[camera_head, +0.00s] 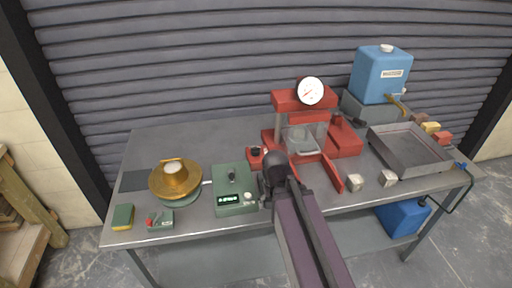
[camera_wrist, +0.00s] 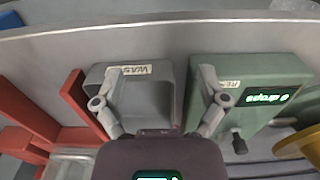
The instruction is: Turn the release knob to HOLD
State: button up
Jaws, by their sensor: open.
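My gripper (camera_head: 268,190) is over the front middle of the bench, between the green box and the red press. In the wrist view its two fingers (camera_wrist: 160,76) are apart, with nothing held between them. A green box (camera_head: 235,200) with a lit display carries a small black knob (camera_head: 232,174); the knob also shows in the wrist view (camera_wrist: 239,143), beyond the right finger. A small red box (camera_head: 255,160) with a black top stands behind my gripper. I cannot read a HOLD mark, nor tell for sure which knob is the release knob.
A grey open box (camera_wrist: 150,98) lies below my fingers, its label partly readable. The red press (camera_head: 305,100) with a dial stands right of my gripper. A brass pan (camera_head: 175,180) stands left. A grey tray (camera_head: 410,150) and blue tank (camera_head: 380,75) are farther right.

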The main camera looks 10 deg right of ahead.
notch_tip(320, 180, up, 8)
jog(key=w+p, duration=0.2)
jog(key=p, duration=0.5)
notch_tip(320, 180, up, 6)
jog(key=f+m+p, duration=0.1)
jog(key=m+p, duration=0.5)
jog(key=m, duration=0.3)
send_over(256, 148)
jog(key=shift+w+r, duration=0.2)
jog(key=shift+r, duration=0.05)
jog(key=shift+f+b, duration=0.2)
jog(key=shift+b, duration=0.2)
notch_tip(256, 148, down, 13)
jog(key=b, duration=1.3)
jog(key=shift+f, duration=0.2)
jog(key=c, duration=1.2)
